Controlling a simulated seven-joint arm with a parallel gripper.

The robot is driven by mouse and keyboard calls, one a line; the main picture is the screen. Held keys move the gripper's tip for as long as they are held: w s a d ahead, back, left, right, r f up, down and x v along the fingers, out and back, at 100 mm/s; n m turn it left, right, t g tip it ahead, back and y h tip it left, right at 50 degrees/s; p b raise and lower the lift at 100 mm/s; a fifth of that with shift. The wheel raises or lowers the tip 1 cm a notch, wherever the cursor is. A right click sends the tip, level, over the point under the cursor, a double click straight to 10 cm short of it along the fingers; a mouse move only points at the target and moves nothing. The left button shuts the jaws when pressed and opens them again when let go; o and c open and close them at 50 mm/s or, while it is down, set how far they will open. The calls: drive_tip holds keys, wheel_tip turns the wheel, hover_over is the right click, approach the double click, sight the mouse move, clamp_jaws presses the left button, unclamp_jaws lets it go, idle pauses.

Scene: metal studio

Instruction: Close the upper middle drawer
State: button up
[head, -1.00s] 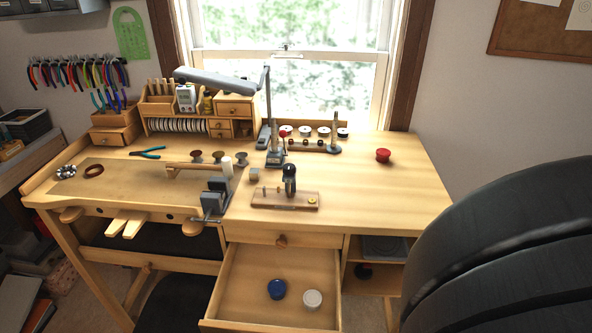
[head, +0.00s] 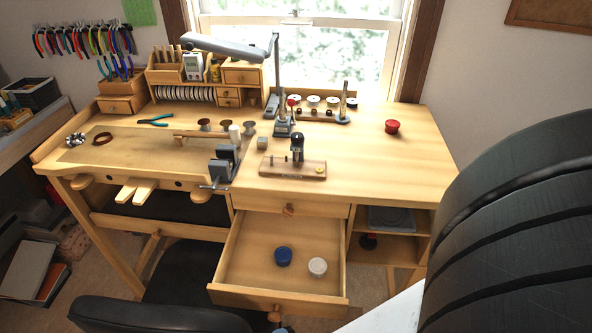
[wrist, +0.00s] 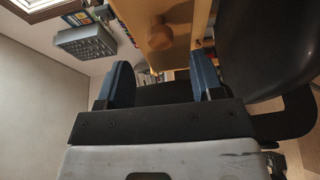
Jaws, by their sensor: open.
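The wooden workbench has an open drawer (head: 240,262) below its top, pulled far out. A blue-lidded jar (head: 284,256) and a white-lidded jar (head: 317,267) stand inside it. Its round knob (head: 275,314) shows at the bottom of the head view. Above it a shallow drawer front (head: 262,206) with a knob (head: 289,209) is shut. In the wrist view my gripper (wrist: 160,75) is open and empty, its two blue fingers wide apart. A wooden front (wrist: 178,15) with a round knob (wrist: 160,32) lies beyond the fingers, apart from them.
A black chair (head: 150,315) stands at the lower left, close to the open drawer. Open shelves (head: 390,245) are right of the drawer. The benchtop holds a vise (head: 226,160), a lamp (head: 225,48) and a red-lidded jar (head: 392,127); its right part is mostly clear.

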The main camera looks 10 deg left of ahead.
sight(276, 320)
drive_tip(key=shift+x, duration=2.8)
clamp_jaws()
drive_tip(key=shift+w, duration=0.3)
drive_tip(key=w, duration=2.5)
drive_tip(key=shift+w, duration=0.4)
